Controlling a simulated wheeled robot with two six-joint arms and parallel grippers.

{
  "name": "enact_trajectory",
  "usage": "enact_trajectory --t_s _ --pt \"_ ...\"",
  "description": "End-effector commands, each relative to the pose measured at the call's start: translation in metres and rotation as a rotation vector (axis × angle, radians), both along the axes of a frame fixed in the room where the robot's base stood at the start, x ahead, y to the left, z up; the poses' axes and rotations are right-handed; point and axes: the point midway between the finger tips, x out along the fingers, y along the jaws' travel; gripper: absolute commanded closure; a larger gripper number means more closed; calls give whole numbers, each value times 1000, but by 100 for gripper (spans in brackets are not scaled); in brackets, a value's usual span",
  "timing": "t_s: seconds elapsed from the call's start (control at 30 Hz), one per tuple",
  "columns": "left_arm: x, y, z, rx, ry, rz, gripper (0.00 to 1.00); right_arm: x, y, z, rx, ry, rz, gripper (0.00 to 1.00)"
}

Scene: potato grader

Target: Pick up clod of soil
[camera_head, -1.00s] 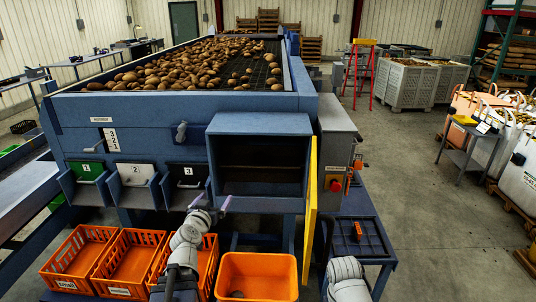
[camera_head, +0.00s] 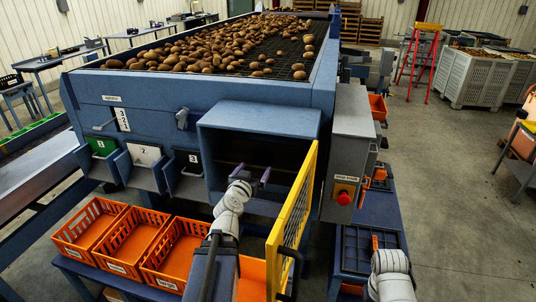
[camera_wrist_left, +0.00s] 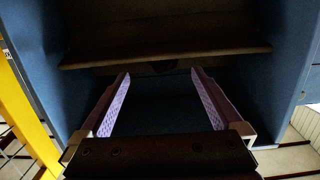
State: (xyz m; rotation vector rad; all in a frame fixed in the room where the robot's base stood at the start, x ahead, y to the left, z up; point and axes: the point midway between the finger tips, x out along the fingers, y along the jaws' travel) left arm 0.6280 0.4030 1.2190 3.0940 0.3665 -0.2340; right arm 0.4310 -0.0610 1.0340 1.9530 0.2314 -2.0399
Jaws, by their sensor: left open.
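My left gripper (camera_head: 252,172) is open and empty at the mouth of the blue open-fronted box (camera_head: 262,116) on the grader. In the left wrist view its two pale purple fingers (camera_wrist_left: 160,76) stand wide apart, pointing into the dark box interior. A brown ledge (camera_wrist_left: 165,57) crosses the inside of the box. A dark rounded patch (camera_wrist_left: 178,67) shows just past the ledge, between the fingertips; I cannot tell whether it is the clod of soil. No clod shows clearly in the head view. My right arm shows at the lower right, but its gripper does not.
A yellow mesh door (camera_head: 291,218) stands open at the right of the box, close to my left arm. Orange crates (camera_head: 131,236) stand below the chutes. Potatoes (camera_head: 205,49) lie on the grader's top. A grey control box with a red button (camera_head: 344,198) is right of the door.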

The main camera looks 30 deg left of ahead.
Motion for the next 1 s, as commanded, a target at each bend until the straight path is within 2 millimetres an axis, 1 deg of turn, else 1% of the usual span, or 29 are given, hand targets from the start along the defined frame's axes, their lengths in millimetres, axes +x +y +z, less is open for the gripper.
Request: enact_trajectory --t_s 0.3,0.43,0.53,0.83,0.9,1.0 --pt "25 6 -4 0 0 0 0 0 0 -4 0 0 0 50" --pt "25 6 -4 0 0 0 0 0 0 -4 0 0 0 50" --pt "31 8 -4 0 0 0 0 0 0 -4 0 0 0 50" --pt "70 20 -9 0 0 -1 0 0 0 -9 0 0 0 50" --pt "75 21 -10 0 0 -1 0 0 0 -10 0 0 0 50" --pt "74 21 -9 0 0 0 0 0 0 -9 0 0 0 50"
